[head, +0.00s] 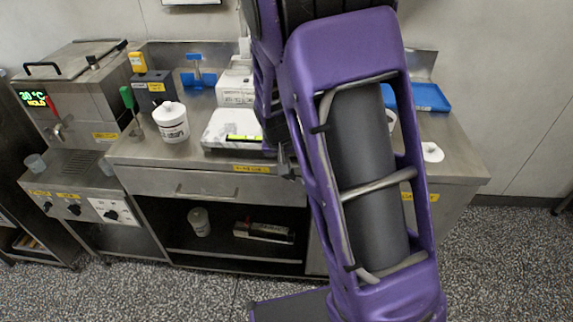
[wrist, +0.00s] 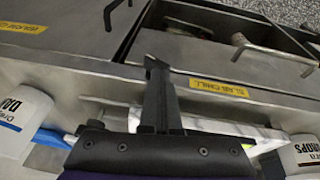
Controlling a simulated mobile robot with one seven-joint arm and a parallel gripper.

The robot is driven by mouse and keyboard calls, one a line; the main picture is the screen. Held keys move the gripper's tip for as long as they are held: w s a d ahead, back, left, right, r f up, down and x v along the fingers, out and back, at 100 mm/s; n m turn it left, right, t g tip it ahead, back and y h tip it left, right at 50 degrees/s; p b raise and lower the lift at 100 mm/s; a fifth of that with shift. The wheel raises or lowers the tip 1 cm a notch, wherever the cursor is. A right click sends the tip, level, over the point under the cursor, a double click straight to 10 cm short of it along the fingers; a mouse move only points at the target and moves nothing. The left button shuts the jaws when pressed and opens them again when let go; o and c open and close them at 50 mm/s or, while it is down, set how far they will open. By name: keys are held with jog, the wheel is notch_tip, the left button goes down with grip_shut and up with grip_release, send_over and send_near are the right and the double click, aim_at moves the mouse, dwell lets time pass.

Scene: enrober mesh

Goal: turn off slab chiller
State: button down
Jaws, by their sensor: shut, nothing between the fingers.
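A yellow label (head: 252,169) sits on the counter's front edge; in the wrist view this label (wrist: 219,88) reads roughly "SLAB CHILL". Just behind it on the counter is a flat white slab unit (head: 222,128) with a lit yellow-green strip, partly hidden by my arm. In the wrist view the white slab (wrist: 115,118) lies partly behind my gripper. My gripper (head: 286,163) is shut and empty at the counter's front edge, right of the label. Its fingertips (wrist: 156,64) show over the steel edge in the wrist view. I cannot make out a switch on the unit.
A white tub (head: 171,121) and green-handled tool (head: 128,98) stand to the left. A steel machine (head: 72,85) with a lit display and knobs (head: 74,209) is at far left. A blue tray (head: 428,97) lies right. Below are a drawer (head: 210,186) and open shelf (head: 230,257).

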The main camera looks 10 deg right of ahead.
jog(key=shift+w+a+f+g+h+p, duration=0.15)
jog(key=shift+a+g+h+p, duration=0.2)
jog(key=shift+h+p, duration=0.55)
jog(key=shift+a+f+n+g+h, duration=0.2)
jog(key=shift+a+n+g+h, duration=0.15)
jog(key=shift+h, duration=0.65)
jog(key=shift+w+a+f+n+g+h+b, duration=0.1)
jog(key=shift+a+f+h, duration=0.1)
jog(key=shift+h, duration=0.45)
jog(key=shift+w+a+f+n+g+h+b, duration=0.1)
jog(key=shift+a+f+h, duration=0.1)
jog(key=shift+h, duration=0.5)
jog(key=shift+w+a+f+n+g+h+b, duration=0.1)
jog(key=shift+a+f+h, duration=0.1)
jog(key=shift+h, duration=0.45)
jog(key=shift+a+f, duration=0.1)
jog(key=shift+a, duration=0.05)
dwell(1.5)
